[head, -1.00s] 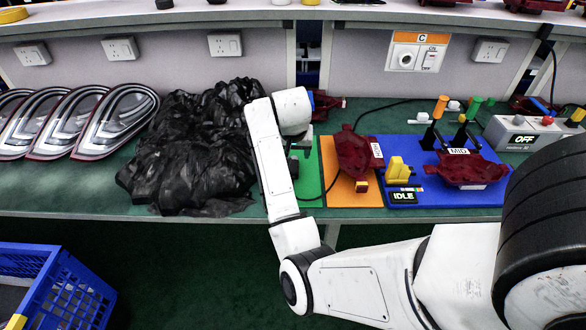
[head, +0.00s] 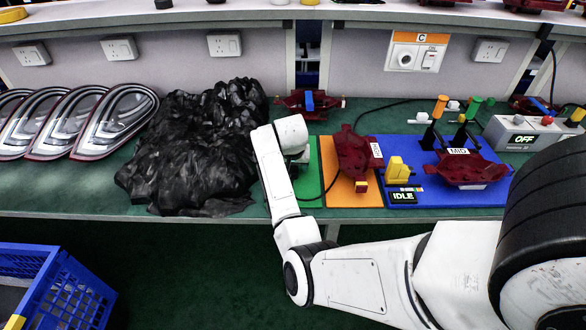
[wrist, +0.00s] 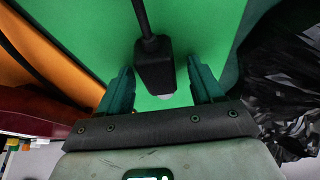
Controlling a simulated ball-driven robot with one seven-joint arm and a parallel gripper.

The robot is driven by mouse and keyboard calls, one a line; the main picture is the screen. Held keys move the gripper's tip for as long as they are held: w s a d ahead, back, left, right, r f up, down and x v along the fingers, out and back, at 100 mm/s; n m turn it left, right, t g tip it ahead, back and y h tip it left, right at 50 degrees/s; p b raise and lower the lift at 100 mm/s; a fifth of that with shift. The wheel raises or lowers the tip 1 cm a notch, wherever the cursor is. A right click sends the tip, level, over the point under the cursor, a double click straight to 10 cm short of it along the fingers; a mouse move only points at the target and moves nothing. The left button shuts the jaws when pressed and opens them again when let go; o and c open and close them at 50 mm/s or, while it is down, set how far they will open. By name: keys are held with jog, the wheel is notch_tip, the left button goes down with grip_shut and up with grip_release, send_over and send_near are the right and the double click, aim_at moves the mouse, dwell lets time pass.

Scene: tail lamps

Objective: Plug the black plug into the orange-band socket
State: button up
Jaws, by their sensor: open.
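The black plug (wrist: 155,68) lies on the green mat (wrist: 85,22) with its cable running up the picture in the wrist view. My gripper (wrist: 162,72) is open, with one teal finger on each side of the plug and a visible gap on both sides. In the head view my arm hides the plug, and my gripper is over the green panel (head: 312,185). The orange-band socket (head: 405,60), marked C, is on the back wall panel to the right, with a switch beside its round outlet. Nothing is plugged into it.
A black plastic bag (head: 190,150) lies left of my arm. Right of the green panel are an orange panel (head: 340,200) with a red lamp part and a blue fixture board (head: 440,197). A red part (head: 310,103) lies behind my gripper. A shelf overhangs the back.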

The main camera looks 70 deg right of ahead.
jog(key=shift+c, duration=0.4)
jog(key=c, duration=1)
jog(key=shift+r, duration=0.1)
